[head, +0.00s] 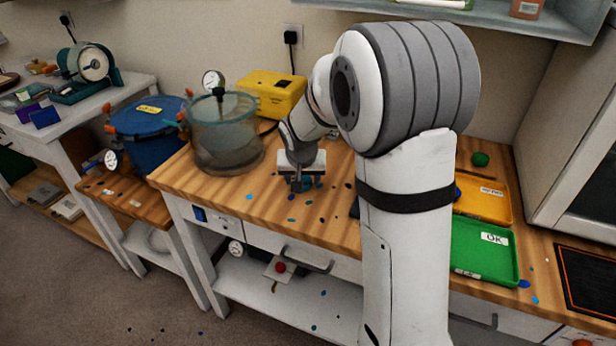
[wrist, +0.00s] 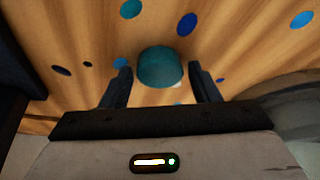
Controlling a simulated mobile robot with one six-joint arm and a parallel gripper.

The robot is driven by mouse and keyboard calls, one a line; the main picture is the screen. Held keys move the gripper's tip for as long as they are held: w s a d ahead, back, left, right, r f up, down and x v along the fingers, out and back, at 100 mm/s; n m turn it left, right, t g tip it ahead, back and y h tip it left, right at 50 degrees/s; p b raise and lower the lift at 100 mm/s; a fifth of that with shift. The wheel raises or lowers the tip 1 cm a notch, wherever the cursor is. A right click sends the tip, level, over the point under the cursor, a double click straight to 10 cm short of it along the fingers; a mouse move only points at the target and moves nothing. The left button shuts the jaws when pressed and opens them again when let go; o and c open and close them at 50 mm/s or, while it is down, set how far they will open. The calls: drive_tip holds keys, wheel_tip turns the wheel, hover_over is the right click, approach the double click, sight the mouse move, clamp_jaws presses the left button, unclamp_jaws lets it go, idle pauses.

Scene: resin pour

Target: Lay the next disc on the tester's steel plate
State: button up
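My gripper (head: 302,184) is low over the wooden bench (head: 240,205). In the wrist view its two dark fingers (wrist: 160,80) stand apart, with a thick round teal piece (wrist: 160,66), apparently a disc, between or just beyond the tips. A small gap shows on each side, so the fingers do not seem to touch it. In the head view this piece is mostly hidden by my gripper. A green round piece (head: 480,159) lies at the back right. I cannot make out the tester's steel plate; my arm covers part of the bench.
A clear cylindrical vessel (head: 225,145) stands left of my gripper, with a yellow case (head: 272,92) behind. On the right are an orange tray (head: 470,209) and a green tray (head: 475,262) marked OK. A blue pot (head: 150,140) is farther left. Blue and teal spots dot the bench.

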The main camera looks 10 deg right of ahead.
drive_tip(key=shift+o, duration=0.9)
